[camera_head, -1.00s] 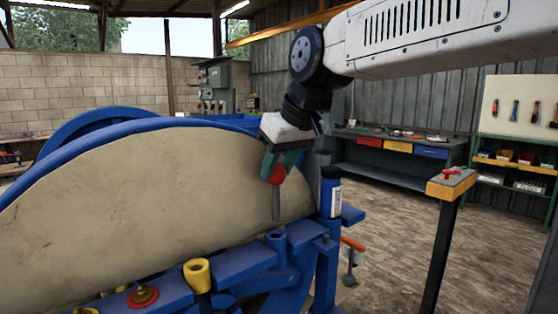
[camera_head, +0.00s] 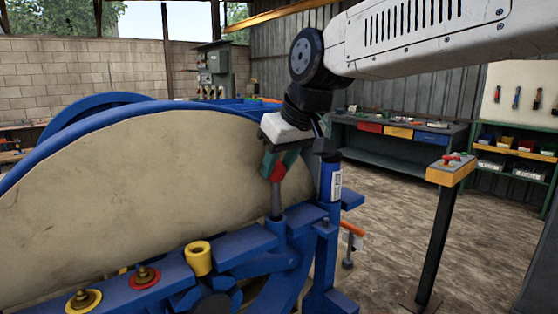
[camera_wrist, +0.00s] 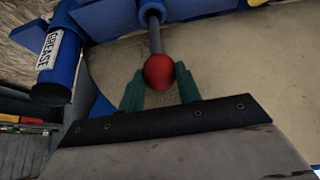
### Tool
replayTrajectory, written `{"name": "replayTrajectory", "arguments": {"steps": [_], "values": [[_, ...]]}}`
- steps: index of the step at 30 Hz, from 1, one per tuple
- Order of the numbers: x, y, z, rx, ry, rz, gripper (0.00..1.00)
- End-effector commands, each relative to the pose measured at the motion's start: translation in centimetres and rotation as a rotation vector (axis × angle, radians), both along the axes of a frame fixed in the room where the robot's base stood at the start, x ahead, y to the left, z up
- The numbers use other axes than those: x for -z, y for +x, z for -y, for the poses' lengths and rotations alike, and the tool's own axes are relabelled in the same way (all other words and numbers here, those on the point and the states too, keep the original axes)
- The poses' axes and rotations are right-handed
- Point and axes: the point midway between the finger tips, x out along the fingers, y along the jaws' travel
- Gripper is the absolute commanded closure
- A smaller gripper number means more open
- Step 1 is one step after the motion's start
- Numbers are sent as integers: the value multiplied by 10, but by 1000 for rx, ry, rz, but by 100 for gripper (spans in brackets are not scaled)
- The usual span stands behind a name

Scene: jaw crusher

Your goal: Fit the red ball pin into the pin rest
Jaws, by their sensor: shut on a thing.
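The red ball pin has a red ball head (camera_head: 278,172) and a grey shaft (camera_head: 275,200) hanging down. My gripper (camera_head: 277,170), with green fingers, is shut on the ball head. In the wrist view, the red ball (camera_wrist: 159,71) sits between the fingertips (camera_wrist: 160,88). The blue pin rest (camera_head: 275,224) is a short upright tube on the blue frame. The shaft's lower end meets the rest's mouth, and its tip is hidden there. In the wrist view, the shaft runs into the rest's ring (camera_wrist: 151,12). I cannot tell how deep it is.
A blue grease cylinder (camera_head: 330,183) stands close right of my gripper. A large beige jaw-crusher wheel face (camera_head: 130,190) is behind and left. A yellow cup (camera_head: 198,258) sits left of the rest.

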Motion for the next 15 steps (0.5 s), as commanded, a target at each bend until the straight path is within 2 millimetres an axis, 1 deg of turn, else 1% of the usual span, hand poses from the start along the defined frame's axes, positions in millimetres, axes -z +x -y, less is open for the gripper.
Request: {"name": "replayTrajectory", "arguments": {"steps": [8, 15], "values": [[1, 0, 0, 0, 0, 0, 93], [8, 0, 0, 0, -1, -1, 93]]}}
